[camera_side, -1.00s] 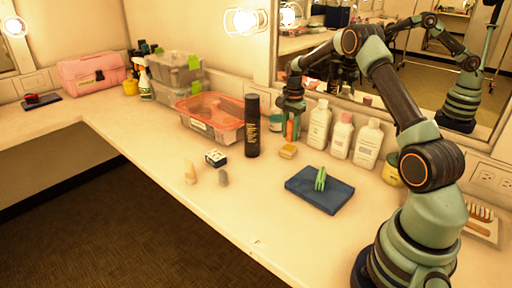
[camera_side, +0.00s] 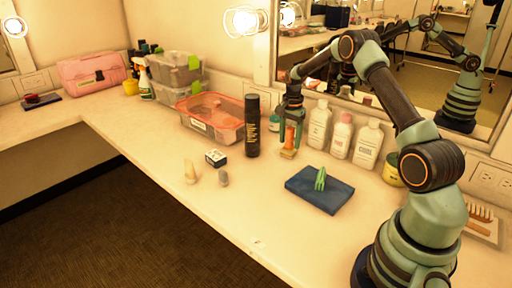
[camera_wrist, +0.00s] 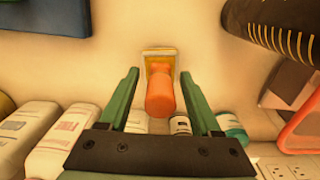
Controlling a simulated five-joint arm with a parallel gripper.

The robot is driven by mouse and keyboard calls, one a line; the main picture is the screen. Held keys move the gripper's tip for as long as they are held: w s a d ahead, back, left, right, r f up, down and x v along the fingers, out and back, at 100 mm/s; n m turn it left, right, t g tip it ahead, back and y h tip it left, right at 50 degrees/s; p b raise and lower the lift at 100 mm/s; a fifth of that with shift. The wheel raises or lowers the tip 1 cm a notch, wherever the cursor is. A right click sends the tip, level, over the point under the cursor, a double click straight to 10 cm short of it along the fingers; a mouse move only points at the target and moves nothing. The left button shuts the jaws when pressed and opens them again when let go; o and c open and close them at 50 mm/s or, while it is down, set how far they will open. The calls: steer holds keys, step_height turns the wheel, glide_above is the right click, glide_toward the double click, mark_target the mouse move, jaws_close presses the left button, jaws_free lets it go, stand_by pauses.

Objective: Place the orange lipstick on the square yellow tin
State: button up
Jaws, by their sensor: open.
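The orange lipstick (camera_side: 289,138) stands upright on the square yellow tin (camera_side: 287,154), in front of the bottles in the side view. In the wrist view the lipstick (camera_wrist: 160,95) rises toward the camera and its far end meets the tin (camera_wrist: 160,53). My gripper (camera_side: 290,146) is open, with one finger on each side of the lipstick. In the wrist view gaps show between the lipstick and both fingers of my gripper (camera_wrist: 160,76). The lipstick hides part of the tin.
A tall black can (camera_side: 252,127) stands just left of my gripper. White bottles (camera_side: 320,126) stand close on the right. A dark blue case (camera_side: 318,198) with a green clip (camera_side: 320,179) lies nearer the front. A clear orange-rimmed box (camera_side: 211,117) is at the left.

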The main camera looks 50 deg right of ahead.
step_height(320, 180, up, 11)
steer(key=shift+a+r, duration=0.1)
steer(key=shift+r, duration=0.55)
steer(key=s+a+r+n+t, duration=0.1)
steer(key=s+a+r+n, duration=0.3)
steer(key=a, duration=0.4)
steer(key=s+a+r+n+t, duration=0.1)
steer(key=a+r+n+t, duration=0.1)
steer(key=a+r+n, duration=0.4)
steer(key=s+a+f+n+t, duration=0.1)
steer(key=s+a+n+t, duration=0.1)
steer(key=s+a+n, duration=0.6)
steer(key=s+a, duration=0.4)
steer(key=shift+a+t, duration=0.3)
steer(key=shift+a, duration=0.1)
